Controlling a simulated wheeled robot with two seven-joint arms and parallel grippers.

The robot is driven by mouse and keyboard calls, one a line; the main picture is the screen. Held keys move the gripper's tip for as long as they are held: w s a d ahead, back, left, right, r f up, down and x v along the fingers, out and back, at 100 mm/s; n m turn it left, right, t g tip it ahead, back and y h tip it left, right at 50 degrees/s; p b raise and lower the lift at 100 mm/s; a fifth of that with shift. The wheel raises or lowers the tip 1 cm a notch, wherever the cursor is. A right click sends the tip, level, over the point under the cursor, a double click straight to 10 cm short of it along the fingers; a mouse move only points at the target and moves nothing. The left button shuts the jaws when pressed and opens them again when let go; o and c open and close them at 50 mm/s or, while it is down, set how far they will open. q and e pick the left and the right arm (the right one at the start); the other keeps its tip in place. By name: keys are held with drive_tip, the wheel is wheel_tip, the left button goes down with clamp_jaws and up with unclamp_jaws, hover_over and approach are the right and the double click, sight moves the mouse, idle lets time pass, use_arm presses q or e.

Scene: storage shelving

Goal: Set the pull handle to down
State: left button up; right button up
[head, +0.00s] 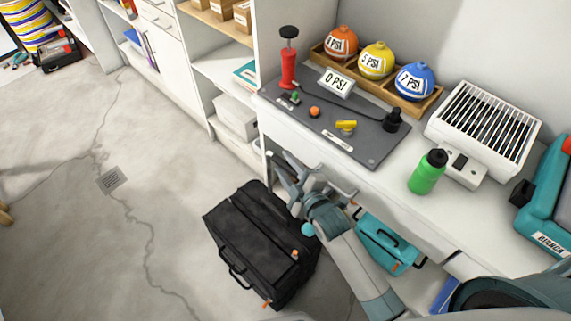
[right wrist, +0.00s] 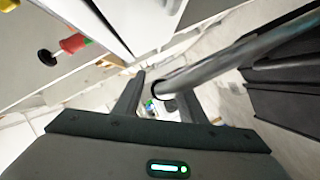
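A large black case (head: 262,245) stands on the floor left of the bench; its dark side also shows in the right wrist view (right wrist: 285,85). A thick grey bar (right wrist: 225,62), which looks like the case's pull handle, slants in from the upper right of the right wrist view. Its rounded end lies close to the fingers of my right gripper (right wrist: 160,108). The fingers are apart, and I cannot tell whether they touch the bar. In the head view my right gripper (head: 290,178) is above the case's far right end and partly hides the bar. My left gripper is not in view.
The white bench (head: 400,190) is close on the right, with a grey mat (head: 370,150), red pump (head: 288,70) and green bottle (head: 427,172). A teal toolbox (head: 388,245) sits beneath it. White shelving (head: 210,70) stands behind; the floor at left is clear.

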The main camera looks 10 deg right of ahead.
drive_tip(key=shift+w, duration=0.25)
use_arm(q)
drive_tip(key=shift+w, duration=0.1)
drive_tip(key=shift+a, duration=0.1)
